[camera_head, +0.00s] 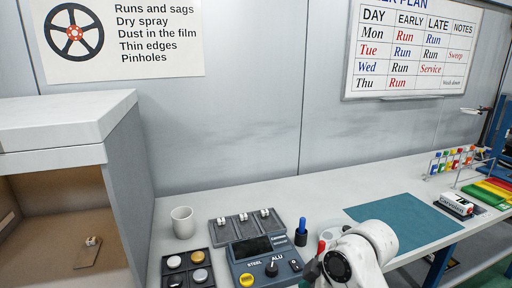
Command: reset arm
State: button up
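My white arm (367,250) shows at the bottom of the head view, right of centre. It is folded, with its rounded joints over the near part of the bench. The fingers of my gripper are not visible, so I cannot see whether it holds anything. A dark gauge box (267,259) marked STEEL and ALU stands left of the arm. A small red-topped thing (321,247) stands right beside the arm, partly hidden by it.
The bench (310,212) holds a white cup (182,222), a grey tray (229,230) with small parts, a black tray (164,272) of discs, a blue-topped bottle (301,232) and a teal mat (400,216). An open-fronted cabinet (121,130) stands left. Coloured items (489,194) lie far right.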

jog(key=s+d+f+m+h, duration=0.1)
jog(key=s+d+f+m, duration=0.4)
jog(key=s, duration=0.6)
jog(key=s+d+f+m+g+h, duration=0.1)
jog(key=s+d+f+m, duration=0.4)
jog(key=s, duration=0.7)
jog(key=s+d+f+m+h, duration=0.3)
jog(key=s+d+f+m, duration=0.2)
jog(key=s, duration=0.6)
notch_tip(320, 180, down, 2)
jog(key=shift+s+d+f+g, duration=0.2)
jog(key=shift+s+d+g, duration=0.1)
jog(key=shift+d, duration=0.45)
